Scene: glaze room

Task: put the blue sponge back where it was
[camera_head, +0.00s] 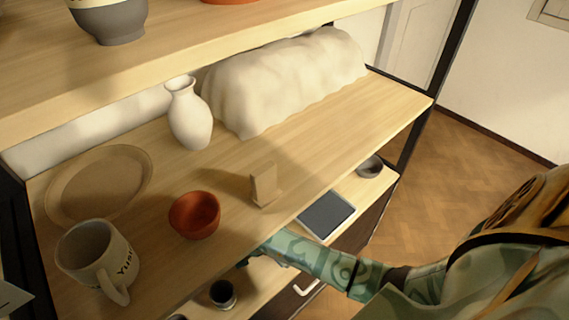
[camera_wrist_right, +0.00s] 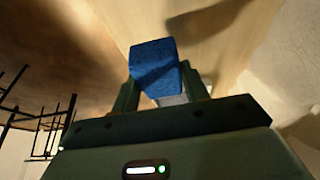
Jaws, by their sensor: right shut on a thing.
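The blue sponge (camera_wrist_right: 154,62) shows in the right wrist view, between the two fingers of my right gripper (camera_wrist_right: 158,88). The gripper is shut on it, and the sponge sticks out past the fingertips. A pale wooden surface lies behind it in that view; I cannot tell whether the sponge touches it. In the head view my right arm comes in from the right and reaches to the front edge of the middle shelf (camera_head: 330,130). The hand and the sponge are hidden there by the shelf. My left gripper is in neither view.
The middle shelf holds a mug (camera_head: 98,258), a plate (camera_head: 98,186), a red bowl (camera_head: 194,215), a white vase (camera_head: 188,114), a small wooden block (camera_head: 264,184) and a large cream lump (camera_head: 285,80). Below are a dark tray (camera_head: 326,215), a dark cup (camera_head: 222,293) and a small bowl (camera_head: 370,168).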

